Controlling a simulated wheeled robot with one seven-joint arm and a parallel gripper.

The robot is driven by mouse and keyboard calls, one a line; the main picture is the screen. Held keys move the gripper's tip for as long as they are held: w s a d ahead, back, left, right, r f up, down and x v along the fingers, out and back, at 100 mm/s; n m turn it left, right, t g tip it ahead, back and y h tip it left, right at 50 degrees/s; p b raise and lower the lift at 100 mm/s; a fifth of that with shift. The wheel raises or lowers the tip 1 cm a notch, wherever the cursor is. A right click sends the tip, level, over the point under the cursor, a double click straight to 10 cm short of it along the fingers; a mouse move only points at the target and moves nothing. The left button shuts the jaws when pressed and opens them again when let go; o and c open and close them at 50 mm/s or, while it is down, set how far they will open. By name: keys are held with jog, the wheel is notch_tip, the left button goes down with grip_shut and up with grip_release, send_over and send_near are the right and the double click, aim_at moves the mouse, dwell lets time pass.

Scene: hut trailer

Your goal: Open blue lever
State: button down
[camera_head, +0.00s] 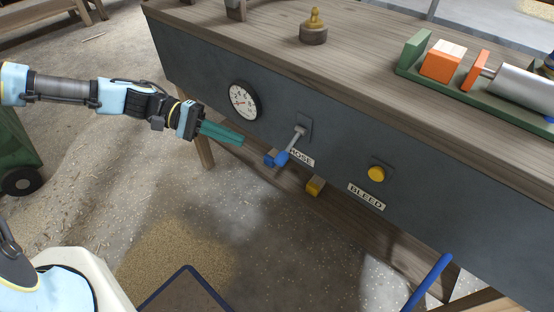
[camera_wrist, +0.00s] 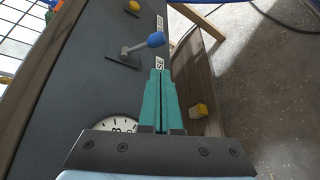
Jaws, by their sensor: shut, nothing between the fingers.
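The blue lever (camera_head: 279,158) has a grey rod and a blue knob, mounted on the dark front panel of the bench above the "HOSE" label. Its rod slants out and down from its plate in the head view. In the wrist view the blue knob (camera_wrist: 155,40) lies ahead of the fingertips. My gripper (camera_head: 242,141) has teal fingers pressed together with nothing between them. It is left of the lever and appears apart from it. The fingers (camera_wrist: 160,72) also show closed in the wrist view.
A round gauge (camera_head: 243,100) is on the panel near my gripper. A yellow button (camera_head: 376,173) sits right of the lever above the "BLEED" label. A yellow block (camera_head: 315,187) is below the panel. The wooden bench top (camera_head: 270,50) overhangs the panel.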

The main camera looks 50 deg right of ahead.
aim_at(288, 149)
jog(key=shift+d+r+g, duration=0.1)
jog(key=shift+d+g, duration=0.2)
jog(key=shift+d, duration=0.3)
jog(key=shift+s, duration=0.1)
jog(key=x, duration=1)
jog(key=shift+h, duration=0.3)
